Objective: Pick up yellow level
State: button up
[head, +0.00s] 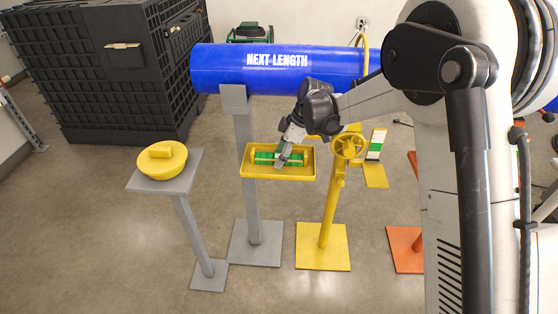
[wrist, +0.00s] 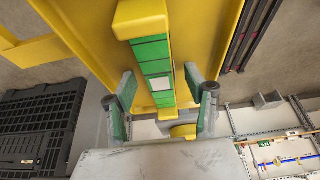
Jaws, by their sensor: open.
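The yellow level is a bar with yellow ends and green faces along its middle. In the wrist view the level (wrist: 153,60) runs between my fingers, lying in a yellow tray (wrist: 88,35). In the head view the level (head: 265,158) lies lengthwise in the shallow yellow tray (head: 248,174) on a grey post, partly hidden by my gripper. My gripper (head: 281,160) is over the tray. In the wrist view my gripper (wrist: 166,92) is open, with one finger on each side of the level and a visible gap at both. No contact is visible.
A blue pipe marked "NEXT LENGTH" (head: 278,68) crosses behind the tray. A yellow handwheel stand (head: 348,147) is close on the right. A yellow round cap (head: 162,161) sits on a grey stand at left. A large black crate (head: 110,70) stands behind. Floor space lies in front.

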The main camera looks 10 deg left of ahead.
jog(key=shift+a+f, duration=0.1)
jog(key=shift+f, duration=0.1)
grip_shut()
jog(key=shift+r, duration=0.1)
